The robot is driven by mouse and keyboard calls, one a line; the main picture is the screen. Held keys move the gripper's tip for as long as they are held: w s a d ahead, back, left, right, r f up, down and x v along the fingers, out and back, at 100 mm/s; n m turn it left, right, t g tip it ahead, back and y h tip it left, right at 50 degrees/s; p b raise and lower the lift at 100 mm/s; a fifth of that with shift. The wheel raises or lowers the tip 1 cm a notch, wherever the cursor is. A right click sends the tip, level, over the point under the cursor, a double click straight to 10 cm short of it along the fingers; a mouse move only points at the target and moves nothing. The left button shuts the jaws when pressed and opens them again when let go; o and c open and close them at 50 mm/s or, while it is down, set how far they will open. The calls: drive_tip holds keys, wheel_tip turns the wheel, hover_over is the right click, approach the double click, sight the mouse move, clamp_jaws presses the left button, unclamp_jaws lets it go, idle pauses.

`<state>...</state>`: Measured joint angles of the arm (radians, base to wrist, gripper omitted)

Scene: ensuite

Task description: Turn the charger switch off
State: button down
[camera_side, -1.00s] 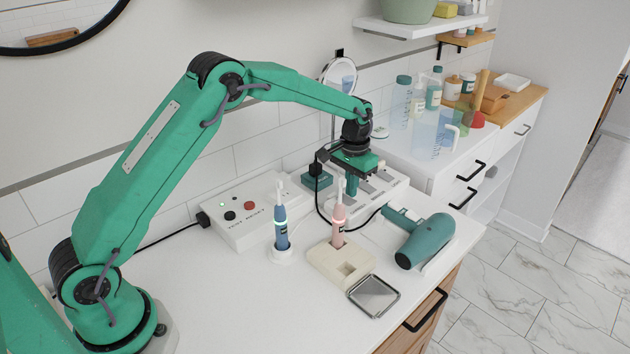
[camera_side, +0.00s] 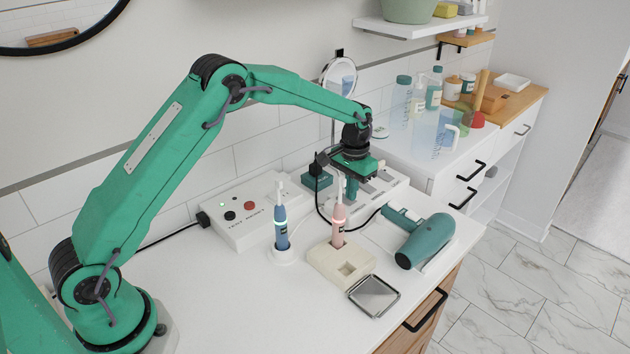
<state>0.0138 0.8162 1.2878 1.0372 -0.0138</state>
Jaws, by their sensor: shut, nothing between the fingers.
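My gripper (camera_side: 352,191) is shut and empty. It points down over a white power strip (camera_side: 391,187) at the back of the counter, with its tips low at the strip. I cannot tell whether they touch it. A dark green block (camera_side: 317,180) with a black plug (camera_side: 315,168) stands to the left of the gripper. No charger switch shows clearly on the strip; the gripper and the pink toothbrush cover part of it. A white box (camera_side: 242,212) to the left carries a red button, black buttons and a small green light.
A blue toothbrush (camera_side: 281,230) stands on a white base. A pink toothbrush (camera_side: 338,222) stands in a cream holder (camera_side: 332,261) in front of the gripper. A teal hair dryer (camera_side: 424,241) lies at the right. A square mirror (camera_side: 374,295) lies near the front edge.

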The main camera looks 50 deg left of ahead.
drive_tip(key=shift+f, duration=0.55)
idle(0.4)
drive_tip(key=shift+r, duration=3.55)
drive_tip(key=shift+r, duration=0.1)
